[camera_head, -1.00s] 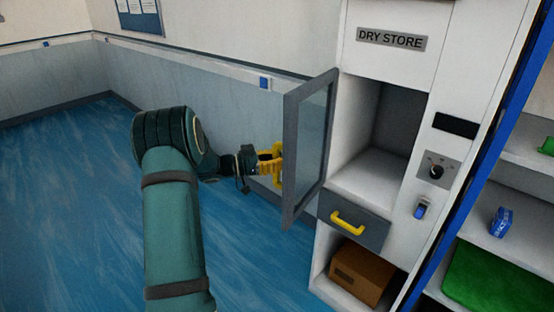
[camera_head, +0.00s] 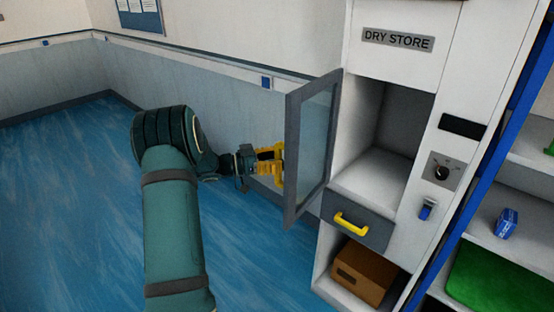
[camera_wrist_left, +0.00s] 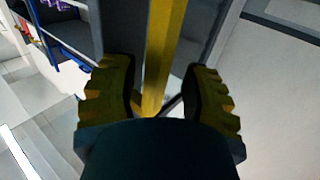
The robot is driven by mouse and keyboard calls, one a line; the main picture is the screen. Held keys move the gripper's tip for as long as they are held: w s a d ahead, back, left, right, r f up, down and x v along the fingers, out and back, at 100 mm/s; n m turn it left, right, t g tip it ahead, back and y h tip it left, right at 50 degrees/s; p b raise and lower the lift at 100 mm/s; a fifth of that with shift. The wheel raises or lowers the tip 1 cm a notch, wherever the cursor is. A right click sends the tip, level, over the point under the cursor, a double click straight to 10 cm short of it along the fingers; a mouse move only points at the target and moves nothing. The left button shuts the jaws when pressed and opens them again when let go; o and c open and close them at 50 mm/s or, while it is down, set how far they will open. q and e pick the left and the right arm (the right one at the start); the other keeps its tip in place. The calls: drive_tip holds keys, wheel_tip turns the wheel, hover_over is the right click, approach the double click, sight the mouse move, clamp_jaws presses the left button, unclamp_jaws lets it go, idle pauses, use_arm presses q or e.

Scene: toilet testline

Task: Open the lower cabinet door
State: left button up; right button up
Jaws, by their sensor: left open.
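The cabinet door (camera_head: 312,146), a grey frame around a glass pane, stands swung wide open at the left side of the white cabinet. My left gripper (camera_head: 271,164) is at the door's outer face, by its yellow handle (camera_head: 279,170). In the left wrist view the yellow handle (camera_wrist_left: 164,55) runs between the two yellow fingers of my left gripper (camera_wrist_left: 160,98). The fingers are apart, with a gap visible on each side of the handle. My right gripper is in neither view.
The compartment (camera_head: 395,125) behind the door looks empty. Below it is a shut grey drawer (camera_head: 368,232) with a yellow handle, then an open bay holding a brown box (camera_head: 364,272). Shelves (camera_head: 500,235) stand at the right. The blue floor (camera_head: 70,200) at left is clear.

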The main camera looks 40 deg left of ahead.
use_arm(q)
drive_tip(key=shift+w, duration=0.1)
drive_tip(key=v, duration=1.2)
idle(0.5)
